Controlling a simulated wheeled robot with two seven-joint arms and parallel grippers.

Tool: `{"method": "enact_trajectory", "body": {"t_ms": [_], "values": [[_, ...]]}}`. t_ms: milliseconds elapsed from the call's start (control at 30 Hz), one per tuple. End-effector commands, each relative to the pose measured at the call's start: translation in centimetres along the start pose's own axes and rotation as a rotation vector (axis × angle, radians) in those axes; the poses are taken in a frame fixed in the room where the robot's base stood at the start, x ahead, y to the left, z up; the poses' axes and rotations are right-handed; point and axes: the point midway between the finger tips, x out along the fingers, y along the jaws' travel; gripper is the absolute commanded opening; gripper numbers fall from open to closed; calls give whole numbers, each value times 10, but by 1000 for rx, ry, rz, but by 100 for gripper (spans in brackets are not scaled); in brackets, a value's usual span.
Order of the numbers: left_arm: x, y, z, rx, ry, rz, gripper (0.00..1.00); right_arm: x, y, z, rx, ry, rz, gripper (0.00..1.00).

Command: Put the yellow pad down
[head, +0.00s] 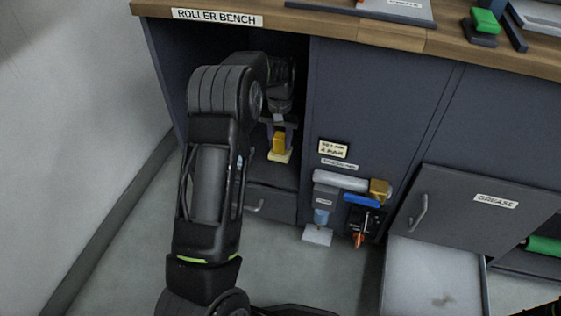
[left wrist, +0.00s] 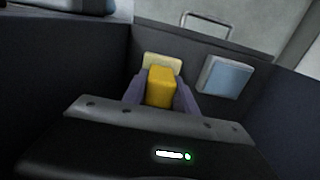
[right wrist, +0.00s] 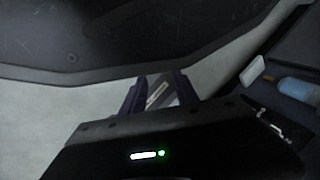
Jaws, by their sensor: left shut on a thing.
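The yellow pad (head: 280,142) has a yellow block handle and a pale yellow flat base. It is inside the open bay at the left of the bench. My left gripper (head: 279,125) is shut on its handle. In the left wrist view the yellow handle (left wrist: 160,88) sits between the two fingers, with the pale base beyond them. I cannot tell whether the base touches the bay floor. My right gripper (right wrist: 157,92) shows in the right wrist view with its fingers apart; a grey labelled surface shows between them.
A blue-faced square pad (left wrist: 222,76) is right of the yellow pad in the left wrist view. The bay's walls are close around my left arm. Tools hang on the cabinet front, including a blue-handled one (head: 362,200).

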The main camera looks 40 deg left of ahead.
Motion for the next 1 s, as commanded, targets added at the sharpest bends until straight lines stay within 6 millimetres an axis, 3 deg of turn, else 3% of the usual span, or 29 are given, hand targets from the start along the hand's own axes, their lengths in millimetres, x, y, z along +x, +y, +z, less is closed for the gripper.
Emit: {"method": "enact_trajectory", "body": {"t_ms": [33,100,467,800,1000], "values": [[12,0,0,0,-1,0,0,7,2,0,0,2,0,36],[17,0,0,0,-1,0,0,9,3,-1,0,4,0,36],[21,0,0,0,0,0,0,10,3,-1,0,6,0,36],[68,0,0,0,0,0,0,29,10,-4,3,12,-2,36],[67,0,0,0,0,0,0,28,9,-4,2,12,-3,36]]}}
